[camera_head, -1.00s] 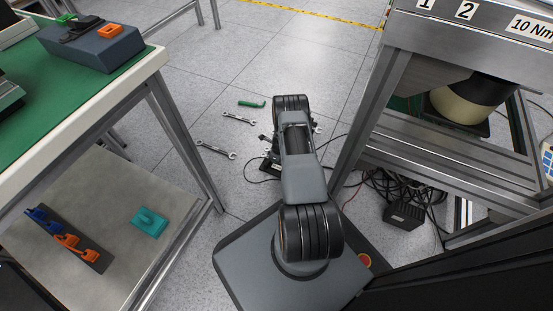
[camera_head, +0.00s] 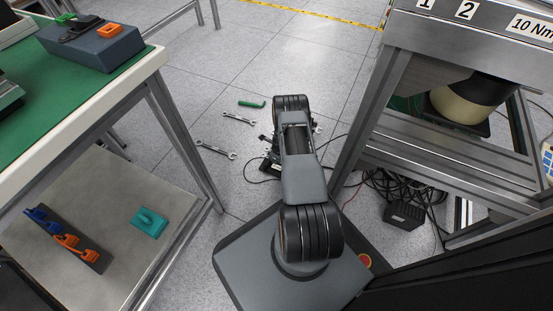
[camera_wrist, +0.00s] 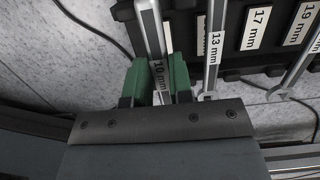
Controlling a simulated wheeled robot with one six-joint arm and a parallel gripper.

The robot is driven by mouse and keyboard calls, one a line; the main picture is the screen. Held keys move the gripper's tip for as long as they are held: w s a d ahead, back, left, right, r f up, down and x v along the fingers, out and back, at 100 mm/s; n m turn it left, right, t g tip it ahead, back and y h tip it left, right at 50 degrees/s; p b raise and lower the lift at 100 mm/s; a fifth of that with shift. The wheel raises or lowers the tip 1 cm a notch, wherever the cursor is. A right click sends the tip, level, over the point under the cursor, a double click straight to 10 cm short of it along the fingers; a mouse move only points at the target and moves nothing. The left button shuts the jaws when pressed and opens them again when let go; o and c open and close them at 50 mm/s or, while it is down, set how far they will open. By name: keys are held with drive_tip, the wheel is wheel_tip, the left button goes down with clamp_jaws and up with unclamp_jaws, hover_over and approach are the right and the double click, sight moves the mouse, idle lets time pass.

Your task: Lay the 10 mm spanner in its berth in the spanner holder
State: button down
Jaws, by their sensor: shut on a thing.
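The 10 mm spanner (camera_wrist: 158,76) is a grey metal spanner with a "10 mm" label, between the green fingertips of my gripper (camera_wrist: 161,82) in the wrist view. My gripper is shut on it. Its far part reaches up over the left end of the dark spanner holder (camera_wrist: 242,72). I cannot tell whether it rests in its berth or is just above it. A 13 mm spanner (camera_wrist: 215,46) lies in the holder to its right. Berth labels for 17 mm and 19 mm show further right. In the head view my arm hides my gripper.
Two spanners (camera_head: 238,118) (camera_head: 217,150) and a green tool (camera_head: 252,103) lie on the floor left of my arm. A workbench (camera_head: 105,100) stands left and a metal frame (camera_head: 355,120) right. Cables (camera_head: 395,185) and a black box (camera_head: 404,214) lie under the frame.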

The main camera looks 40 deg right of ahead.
drive_tip(key=shift+f, duration=1.5)
drive_tip(key=c, duration=0.9)
unclamp_jaws()
drive_tip(key=shift+c, duration=0.2)
drive_tip(key=shift+r, duration=0.15)
wheel_tip(320, 180, up, 14)
drive_tip(key=s+d+p, duration=0.1)
drive_tip(key=p, duration=0.5)
drive_tip(key=shift+s+f+p, duration=0.25)
drive_tip(key=shift+s+p, duration=0.1)
drive_tip(key=shift+s, duration=0.05)
